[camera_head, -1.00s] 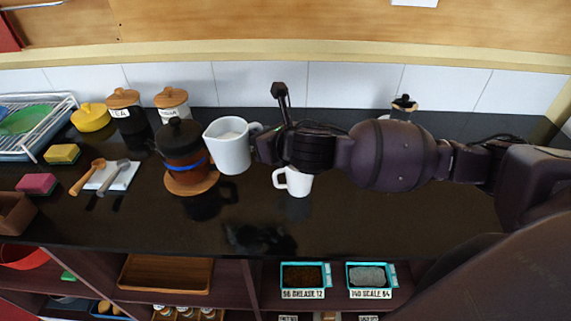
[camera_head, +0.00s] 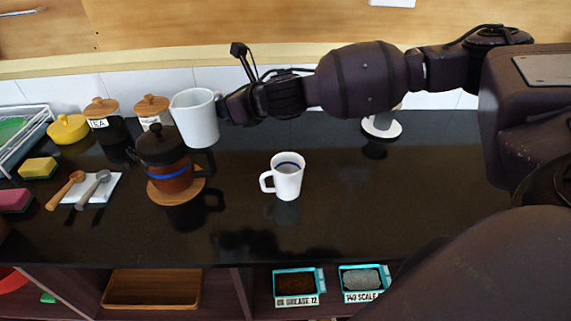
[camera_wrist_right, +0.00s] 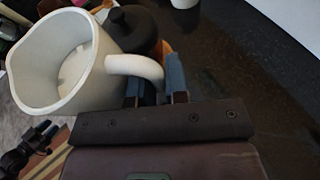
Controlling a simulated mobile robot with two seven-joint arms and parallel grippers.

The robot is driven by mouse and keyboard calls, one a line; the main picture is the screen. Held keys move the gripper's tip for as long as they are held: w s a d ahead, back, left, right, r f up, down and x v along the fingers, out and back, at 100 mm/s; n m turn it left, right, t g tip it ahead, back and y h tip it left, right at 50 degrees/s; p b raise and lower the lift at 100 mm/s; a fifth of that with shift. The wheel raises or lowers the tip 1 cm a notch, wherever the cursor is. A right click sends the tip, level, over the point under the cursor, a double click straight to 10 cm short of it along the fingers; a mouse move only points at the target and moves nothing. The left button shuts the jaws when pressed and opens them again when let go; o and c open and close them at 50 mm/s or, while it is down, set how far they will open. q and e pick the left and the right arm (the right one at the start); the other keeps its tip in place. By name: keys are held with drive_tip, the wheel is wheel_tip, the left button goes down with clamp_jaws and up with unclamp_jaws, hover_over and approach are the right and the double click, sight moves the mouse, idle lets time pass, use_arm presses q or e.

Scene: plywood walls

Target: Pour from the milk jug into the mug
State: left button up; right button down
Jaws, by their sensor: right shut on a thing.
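The white milk jug (camera_head: 197,120) is held up in the air at the back left of the counter, roughly upright, above and behind the coffee pot. My right gripper (camera_head: 226,107) is shut on its handle. In the right wrist view the handle sits at the gripper (camera_wrist_right: 155,85) and the jug (camera_wrist_right: 62,65) shows its open mouth; its contents are not clear. The white mug (camera_head: 287,180) stands upright on the counter, in front and to the right of the jug and apart from it. A blue ring shows inside the mug.
A coffee pot (camera_head: 165,155) with a black lid stands on a wooden coaster (camera_head: 178,193) left of the mug. Lidded jars (camera_head: 103,121), a spoon mat (camera_head: 97,190) and sponges (camera_head: 38,167) are further left.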

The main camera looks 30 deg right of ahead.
drive_tip(key=shift+w+d+r+n+g+y+b, duration=1.2)
drive_tip(key=shift+w+d+n+g+y+b, duration=1.15)
drive_tip(key=shift+d+n, duration=0.65)
drive_tip(key=shift+n+g+y, duration=0.45)
drive_tip(key=shift+n+g, duration=0.05)
drive_tip(key=shift+g, duration=0.05)
drive_tip(key=d+f+b, duration=0.2)
drive_tip(key=d+f, duration=0.2)
drive_tip(key=f, duration=0.2)
drive_tip(key=d+f+b, duration=0.2)
drive_tip(key=d+f, duration=0.3)
drive_tip(key=f, duration=0.1)
drive_tip(key=d+f+b, duration=0.2)
drive_tip(key=d+f, duration=0.3)
drive_tip(key=f, duration=0.1)
drive_tip(key=shift+s+d, duration=0.1)
drive_tip(key=shift+s, duration=0.05)
drive_tip(key=shift+s+d+f, duration=0.15)
drive_tip(key=shift+d+f, duration=0.15)
use_arm(q)
wheel_tip(320, 180, down, 11)
drive_tip(key=s+g, duration=0.1)
drive_tip(key=shift+d, duration=0.15)
